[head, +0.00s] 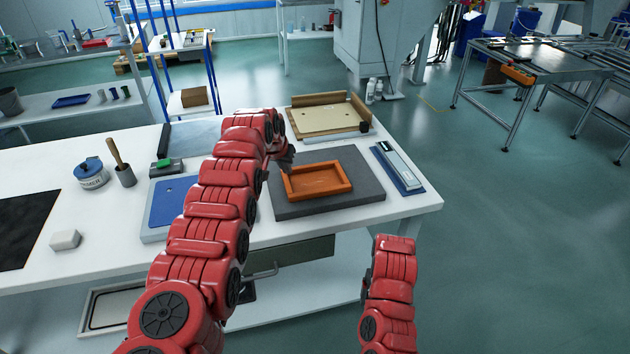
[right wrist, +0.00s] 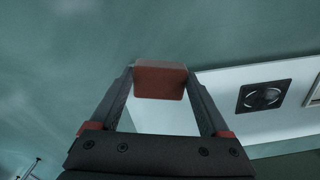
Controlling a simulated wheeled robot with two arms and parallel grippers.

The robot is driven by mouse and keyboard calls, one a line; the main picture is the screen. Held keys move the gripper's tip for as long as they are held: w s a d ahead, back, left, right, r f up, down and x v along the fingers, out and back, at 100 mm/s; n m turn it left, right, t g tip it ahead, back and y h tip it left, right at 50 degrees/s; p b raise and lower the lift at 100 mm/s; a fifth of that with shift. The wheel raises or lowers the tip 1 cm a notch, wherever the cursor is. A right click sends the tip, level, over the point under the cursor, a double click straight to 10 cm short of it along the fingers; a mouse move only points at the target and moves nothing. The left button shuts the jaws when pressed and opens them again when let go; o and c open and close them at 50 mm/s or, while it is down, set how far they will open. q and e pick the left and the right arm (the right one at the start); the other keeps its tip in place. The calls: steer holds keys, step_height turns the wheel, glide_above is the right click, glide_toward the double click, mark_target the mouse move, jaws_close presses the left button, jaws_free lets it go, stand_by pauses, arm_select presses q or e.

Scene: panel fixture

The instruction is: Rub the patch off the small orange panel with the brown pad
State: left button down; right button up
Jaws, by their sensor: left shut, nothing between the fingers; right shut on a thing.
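The small orange panel (head: 318,181) has a raised rim and lies on a dark grey mat (head: 345,205) on the white bench. I cannot make out a patch on it at this size. My left gripper (head: 288,160) is at the panel's back left corner, shut and empty; the arm partly hides it, and I cannot tell if it touches the panel. My right gripper (right wrist: 160,88) is shut on the brown pad (right wrist: 160,78), which sits between its fingertips in the right wrist view. In the head view only the right forearm shows, beyond the bench's front edge.
A wooden-framed tray (head: 325,114) stands behind the mat. A blue and grey case (head: 398,166) lies right of it, near the bench edge.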

arm_select(q)
steer(key=shift+f, duration=0.55)
arm_select(e)
steer(key=shift+f, duration=0.25)
stand_by(0.4)
arm_select(q)
steer(key=shift+r, duration=0.1)
